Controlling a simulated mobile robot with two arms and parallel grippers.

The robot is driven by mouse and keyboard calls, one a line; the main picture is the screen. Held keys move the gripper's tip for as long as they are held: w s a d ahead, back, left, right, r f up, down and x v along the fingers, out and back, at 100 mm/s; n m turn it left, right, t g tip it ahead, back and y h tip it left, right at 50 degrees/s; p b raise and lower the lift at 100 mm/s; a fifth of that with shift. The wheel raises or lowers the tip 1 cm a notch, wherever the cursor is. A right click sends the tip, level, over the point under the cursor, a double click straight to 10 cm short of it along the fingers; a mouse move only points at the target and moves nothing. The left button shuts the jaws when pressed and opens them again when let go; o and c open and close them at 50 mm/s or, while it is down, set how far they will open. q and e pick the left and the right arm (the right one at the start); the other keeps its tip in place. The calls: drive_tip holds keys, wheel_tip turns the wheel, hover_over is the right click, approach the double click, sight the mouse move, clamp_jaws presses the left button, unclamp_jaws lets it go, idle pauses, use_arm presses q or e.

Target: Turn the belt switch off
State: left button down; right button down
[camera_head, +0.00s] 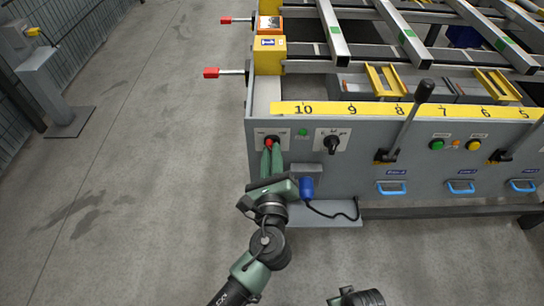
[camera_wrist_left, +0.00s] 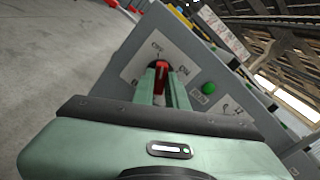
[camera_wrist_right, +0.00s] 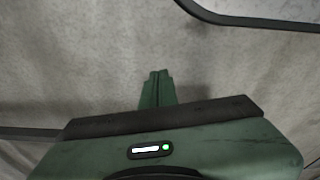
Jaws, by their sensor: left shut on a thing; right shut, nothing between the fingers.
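The belt switch is a red rotary knob (camera_wrist_left: 162,76) on a black round base with a white label plate, at the left end of the grey front panel (camera_head: 365,160). My left gripper (camera_head: 271,150) reaches it from the front, and its green fingers are shut on the knob. In the left wrist view the fingers (camera_wrist_left: 163,88) sit on both sides of the knob and hide part of it. My right gripper (camera_wrist_right: 157,78) is shut and empty, pointing at bare floor.
Right of the knob are a green button (camera_head: 303,132), a black rotary knob (camera_head: 332,144) and a black-handled lever (camera_head: 405,120). A blue plug (camera_head: 307,188) with a black cable is below. Red-tipped handles (camera_head: 211,73) stick out left.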

use_arm(q)
drive_tip(key=shift+n+b, duration=0.55)
drive_tip(key=shift+n, duration=1.05)
use_arm(e)
drive_tip(key=shift+w+r, duration=0.25)
drive_tip(key=shift+r, duration=0.5)
drive_tip(key=shift+w+r, duration=0.3)
drive_tip(key=shift+r, duration=0.4)
drive_tip(key=shift+w+r, duration=0.25)
drive_tip(key=shift+r, duration=0.5)
use_arm(q)
drive_tip(key=c, duration=1.4)
unclamp_jaws()
drive_tip(key=shift+c, duration=0.2)
use_arm(e)
drive_tip(key=shift+a, duration=0.1)
use_arm(q)
drive_tip(key=s, duration=0.8)
